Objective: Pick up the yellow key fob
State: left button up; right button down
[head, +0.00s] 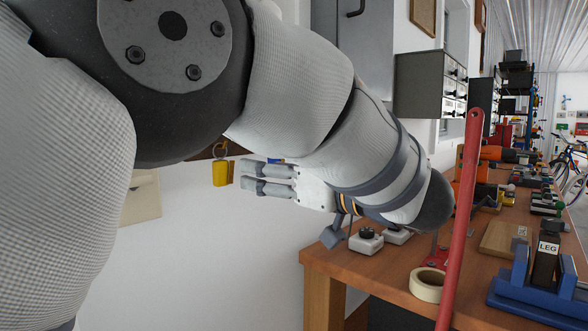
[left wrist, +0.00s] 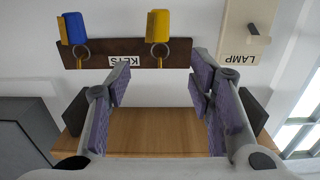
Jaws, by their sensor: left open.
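The yellow key fob (head: 220,174) hangs by a ring from a dark wooden rack on the white wall in the head view. In the left wrist view the yellow fob (left wrist: 158,26) shows at the top centre, with its ring at the rack (left wrist: 112,47) labelled KEYS, upside down in the picture. My left gripper (head: 246,178) is open and empty, its fingers pointing left, just right of the fob. In the left wrist view, the gripper's parted fingers (left wrist: 161,80) are below the fob in the picture, apart from it. My right gripper is not in view.
A blue fob (left wrist: 73,28) hangs on the same rack beside the yellow one. A board labelled LAMP (left wrist: 238,38) is on the wall. A wooden workbench (head: 340,266) holds a tape roll (head: 427,285) and tools. A red bar (head: 465,200) stands in front of it.

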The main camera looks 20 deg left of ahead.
pick_arm(q)
jog(key=x, duration=1.2)
jog(key=shift+f, duration=0.15)
jog(key=shift+s+d, duration=0.1)
jog(key=shift+d, duration=0.05)
jog(key=c, duration=1.1)
